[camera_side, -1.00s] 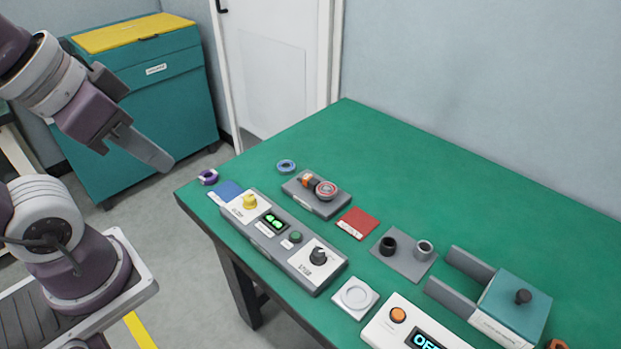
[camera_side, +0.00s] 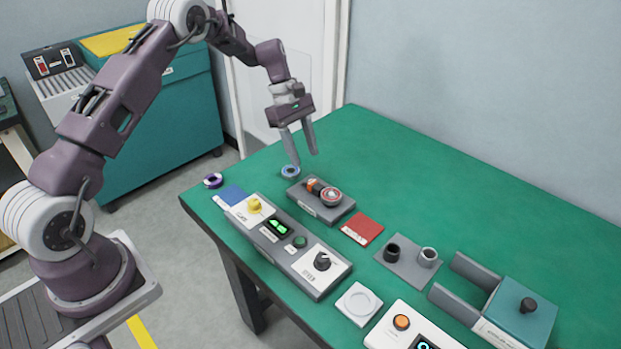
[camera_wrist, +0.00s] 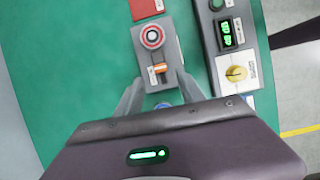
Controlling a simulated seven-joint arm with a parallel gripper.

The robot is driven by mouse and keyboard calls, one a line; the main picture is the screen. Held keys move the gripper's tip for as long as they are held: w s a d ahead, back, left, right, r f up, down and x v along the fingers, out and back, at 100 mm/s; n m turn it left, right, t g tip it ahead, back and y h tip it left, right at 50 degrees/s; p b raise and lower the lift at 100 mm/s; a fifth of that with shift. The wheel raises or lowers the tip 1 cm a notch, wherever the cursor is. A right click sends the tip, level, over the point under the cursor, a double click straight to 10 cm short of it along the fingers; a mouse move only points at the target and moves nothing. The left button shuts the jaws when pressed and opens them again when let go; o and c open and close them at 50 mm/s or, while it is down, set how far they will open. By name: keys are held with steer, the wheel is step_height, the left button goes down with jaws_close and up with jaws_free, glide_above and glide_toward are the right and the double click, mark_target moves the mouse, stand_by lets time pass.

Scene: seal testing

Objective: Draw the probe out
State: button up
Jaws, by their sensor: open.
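A grey block (camera_side: 318,211) on the green table carries a piece with an orange band (camera_side: 313,185) and a round red-and-white end (camera_side: 331,196). I cannot tell for sure whether this piece is the probe. In the wrist view the orange band (camera_wrist: 161,69) and the round end (camera_wrist: 153,37) lie in line along the block. My gripper (camera_side: 303,159) is open and empty, pointing down above the table behind the block. Its two fingers also show in the wrist view (camera_wrist: 159,84), one on each side of the block's near end, with the block between them in the picture.
A blue ring (camera_side: 290,171) lies below the fingers and a purple ring (camera_side: 213,181) at the left edge. A control panel (camera_side: 290,256) with knobs stands in front. A red card (camera_side: 361,228), a plate with two cups (camera_side: 408,265) and a teal-topped fixture (camera_side: 521,312) lie right. The back is clear.

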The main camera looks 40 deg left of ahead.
mark_target(312, 181)
steer(key=x, duration=0.8)
steer(key=shift+w+a+f, duration=0.1)
steer(key=shift+a+f, duration=0.15)
jaws_close()
stand_by(1.0)
